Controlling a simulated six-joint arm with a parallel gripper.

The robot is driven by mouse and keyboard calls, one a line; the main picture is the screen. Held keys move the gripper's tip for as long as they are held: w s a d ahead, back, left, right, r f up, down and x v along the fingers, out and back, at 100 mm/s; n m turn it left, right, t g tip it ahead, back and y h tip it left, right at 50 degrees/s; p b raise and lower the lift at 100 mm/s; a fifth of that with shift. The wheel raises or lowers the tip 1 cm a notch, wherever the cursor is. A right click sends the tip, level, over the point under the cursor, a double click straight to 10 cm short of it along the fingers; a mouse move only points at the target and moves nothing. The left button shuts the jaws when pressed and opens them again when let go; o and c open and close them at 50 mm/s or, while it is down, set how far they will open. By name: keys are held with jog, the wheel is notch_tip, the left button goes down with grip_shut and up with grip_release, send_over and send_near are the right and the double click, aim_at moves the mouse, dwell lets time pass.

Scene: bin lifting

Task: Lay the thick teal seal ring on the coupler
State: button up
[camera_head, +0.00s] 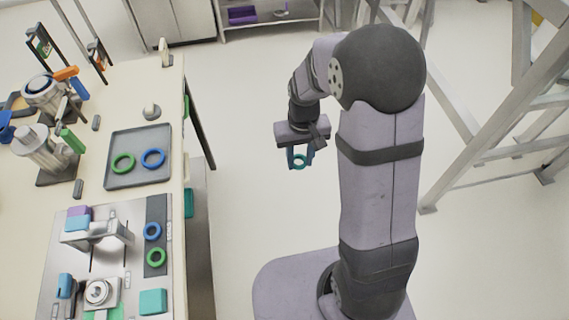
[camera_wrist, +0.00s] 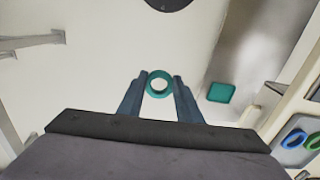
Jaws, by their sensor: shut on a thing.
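My gripper (camera_head: 298,156) hangs over the open floor, to the right of the workbench. In the wrist view its two fingers (camera_wrist: 160,82) are shut on the thick teal seal ring (camera_wrist: 160,73), one finger on each side, near the fingertips. The ring also shows small in the head view (camera_head: 299,168). A silver fitting with a round top (camera_head: 97,292) on the bench's front plate looks like the coupler, but I cannot be sure. It stands well to the left of my gripper and is apart from the ring.
A grey tray (camera_head: 140,136) holds a green ring (camera_head: 123,173) and a blue ring (camera_head: 153,167). A dark strip (camera_head: 156,206) bears another blue and green ring. A metal bridge (camera_head: 95,236), teal blocks and metal devices (camera_head: 38,145) crowd the bench (camera_head: 105,90). The floor around my gripper is clear.

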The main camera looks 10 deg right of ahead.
jog(key=a+r+n+p, duration=0.2)
jog(key=a+r+n, duration=0.1)
jog(key=a, duration=1.1)
jog(key=a+r+n+p, duration=0.2)
jog(key=a+n, duration=0.2)
jog(key=a, duration=1.1)
jog(key=s+a+n+p, duration=0.1)
jog(key=s+a+n, duration=0.1)
jog(key=s+a, duration=0.6)
jog(key=s+a+r+n+p, duration=0.1)
jog(key=s+a, duration=0.7)
jog(key=s+a+r+n+p, duration=0.1)
jog(key=s+a+n+p, duration=0.1)
jog(key=s+a, duration=0.5)
jog(key=shift+s+a+n, duration=0.15)
jog(key=shift+s+a, duration=0.05)
jog(key=shift+s, duration=0.35)
jog(key=shift+s+a+n, duration=0.15)
jog(key=shift+s+a, duration=0.05)
jog(key=shift+s, duration=0.3)
jog(key=shift+w+f, duration=0.1)
jog(key=shift+f+b, duration=1.5)
jog(key=shift+f, duration=0.75)
